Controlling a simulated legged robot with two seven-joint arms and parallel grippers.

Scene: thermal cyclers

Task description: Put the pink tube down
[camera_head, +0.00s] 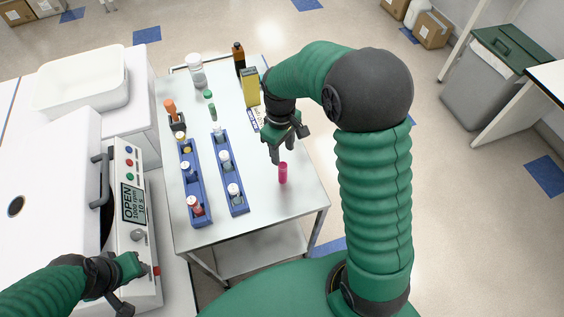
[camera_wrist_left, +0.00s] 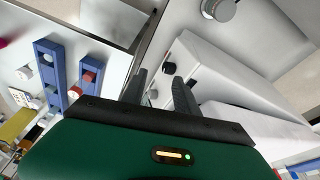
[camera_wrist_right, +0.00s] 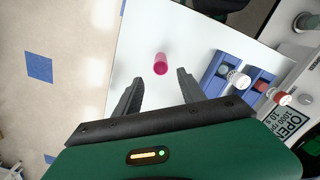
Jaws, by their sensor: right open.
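The pink tube (camera_head: 283,173) stands upright on the white cart top, right of the blue racks. In the right wrist view the pink tube (camera_wrist_right: 160,64) sits just beyond the fingertips, apart from them. My right gripper (camera_head: 283,155) is open and empty, above and behind the tube in the head view. Its two spread fingers also show in the right wrist view (camera_wrist_right: 158,82). My left gripper (camera_head: 150,285) is by the front panel of the white machine at the lower left. In the left wrist view its fingers (camera_wrist_left: 160,80) are spread with nothing between them.
Two blue racks (camera_head: 232,184) with several capped vials stand left of the tube. Bottles, a yellow box (camera_head: 250,88) and a pipette-like orange item (camera_head: 170,110) stand farther back. The white machine (camera_head: 130,210) reads OPEN. The cart's front right corner is clear.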

